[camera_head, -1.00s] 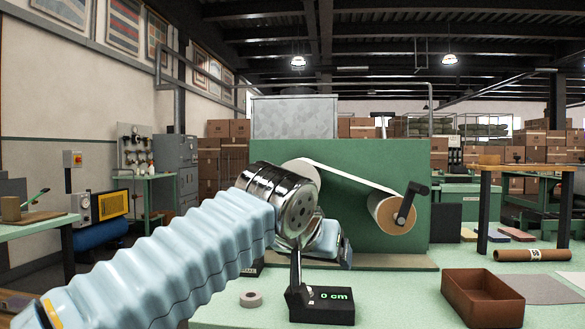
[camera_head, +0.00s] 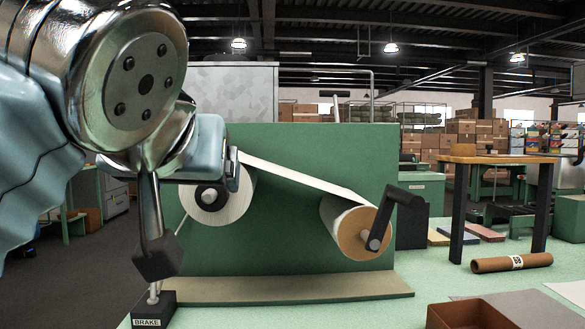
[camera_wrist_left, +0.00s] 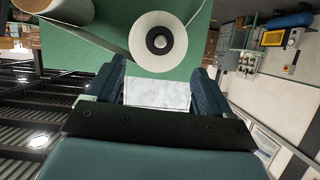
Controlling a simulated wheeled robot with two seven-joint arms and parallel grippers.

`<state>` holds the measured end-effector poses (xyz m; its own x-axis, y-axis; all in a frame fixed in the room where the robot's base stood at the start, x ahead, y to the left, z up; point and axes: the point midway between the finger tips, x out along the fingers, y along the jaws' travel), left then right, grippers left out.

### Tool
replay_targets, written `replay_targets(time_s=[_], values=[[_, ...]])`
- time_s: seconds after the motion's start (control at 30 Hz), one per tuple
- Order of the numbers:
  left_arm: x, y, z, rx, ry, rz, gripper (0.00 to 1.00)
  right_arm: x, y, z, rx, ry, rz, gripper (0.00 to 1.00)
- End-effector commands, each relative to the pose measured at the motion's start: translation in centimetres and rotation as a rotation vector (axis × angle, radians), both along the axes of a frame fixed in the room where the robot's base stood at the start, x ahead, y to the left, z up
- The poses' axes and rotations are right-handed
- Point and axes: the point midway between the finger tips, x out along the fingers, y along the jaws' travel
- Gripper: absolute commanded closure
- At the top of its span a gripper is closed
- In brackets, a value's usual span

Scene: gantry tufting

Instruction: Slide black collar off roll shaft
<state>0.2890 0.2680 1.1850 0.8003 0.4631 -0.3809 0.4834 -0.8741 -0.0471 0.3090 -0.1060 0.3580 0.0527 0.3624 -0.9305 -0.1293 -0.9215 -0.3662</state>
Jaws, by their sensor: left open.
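The left white roll (camera_head: 232,204) hangs on the face of the green panel (camera_head: 300,165). Its shaft end shows at its centre, with the black collar (camera_head: 209,196) around it. In the left wrist view the roll (camera_wrist_left: 142,40) and the dark collar (camera_wrist_left: 155,41) sit just beyond the fingers. My left gripper (camera_head: 236,170) is partly hidden behind its wrist in the head view, near the roll's upper edge. In the left wrist view its two fingers (camera_wrist_left: 160,74) stand wide apart with nothing between them. My right gripper is in neither view.
A brake lever (camera_head: 157,250) on a black base marked BRAKE stands at the front left, close under my left arm. A second roll (camera_head: 345,225) with a black crank (camera_head: 405,198) is to the right. A brown bin (camera_head: 470,315) stands at the front right.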

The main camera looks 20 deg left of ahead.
Motion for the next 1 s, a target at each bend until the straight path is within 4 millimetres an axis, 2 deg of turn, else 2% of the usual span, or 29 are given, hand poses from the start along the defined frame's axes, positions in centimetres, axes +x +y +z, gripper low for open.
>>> replay_targets(time_s=[0.3,0.5,0.7,1.0], values=[[5.5,3.2,-2.8,-0.002,0.005,0.0,0.18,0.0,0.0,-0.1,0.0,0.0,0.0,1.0],[8.4,4.9,-4.1,-0.001,0.005,-0.001,0.18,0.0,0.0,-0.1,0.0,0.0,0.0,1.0],[9.8,5.7,-4.7,-0.001,0.002,-0.001,0.18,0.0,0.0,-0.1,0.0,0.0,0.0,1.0],[10.0,5.8,-4.8,-0.001,0.001,-0.001,0.18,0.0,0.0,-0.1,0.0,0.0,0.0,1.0]])
